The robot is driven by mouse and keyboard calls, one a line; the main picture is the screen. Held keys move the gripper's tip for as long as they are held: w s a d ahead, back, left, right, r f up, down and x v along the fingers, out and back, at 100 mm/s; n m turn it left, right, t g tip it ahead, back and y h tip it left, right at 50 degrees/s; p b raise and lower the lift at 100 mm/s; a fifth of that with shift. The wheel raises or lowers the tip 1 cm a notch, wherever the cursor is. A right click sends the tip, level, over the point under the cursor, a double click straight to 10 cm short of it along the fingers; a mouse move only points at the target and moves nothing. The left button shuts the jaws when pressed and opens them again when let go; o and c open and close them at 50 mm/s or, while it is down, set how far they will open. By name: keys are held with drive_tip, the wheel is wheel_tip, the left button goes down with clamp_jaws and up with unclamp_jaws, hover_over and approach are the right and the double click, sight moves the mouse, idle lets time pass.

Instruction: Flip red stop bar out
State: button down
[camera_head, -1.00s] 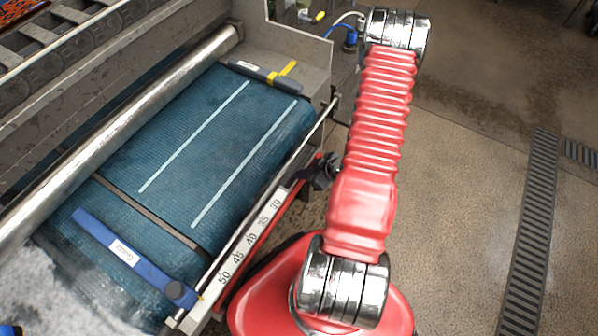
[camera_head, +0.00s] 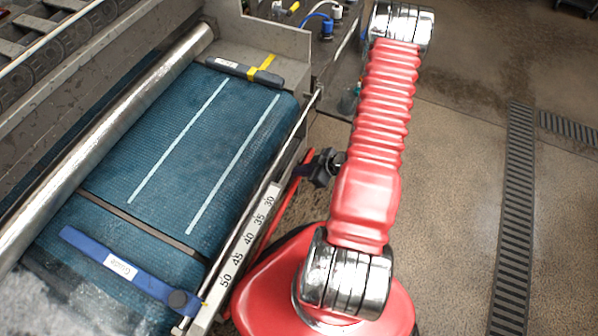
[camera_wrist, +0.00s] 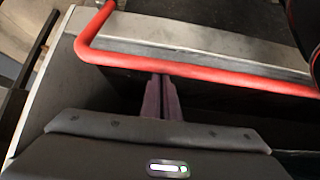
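The red stop bar (camera_wrist: 195,68) crosses the wrist view, bending at its left end, in front of a grey metal edge. My gripper (camera_wrist: 164,80) points at the bar from below. Its two dark fingers lie close together with no clear gap, their tips at or just under the bar. I cannot tell whether they touch it. In the head view a thin red bar (camera_head: 286,204) runs along the right side of the machine, partly hidden by my arm.
The machine's blue mat (camera_head: 190,150) lies left of my arm, with a numbered scale (camera_head: 250,235) along its edge. Open concrete floor with a drain grate (camera_head: 515,200) lies to the right.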

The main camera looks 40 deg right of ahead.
drive_tip(key=shift+s+d+f, duration=0.1)
drive_tip(key=shift+s+f, duration=0.35)
drive_tip(key=shift+s, duration=0.2)
drive_tip(key=w+a+r, duration=0.2)
drive_tip(key=w+r, duration=0.1)
drive_tip(key=w, duration=0.1)
drive_tip(key=f+v, duration=0.1)
drive_tip(key=v, duration=0.9)
drive_tip(key=shift+s+d, duration=0.35)
drive_tip(key=shift+d, duration=0.05)
drive_tip(key=shift+s, duration=0.15)
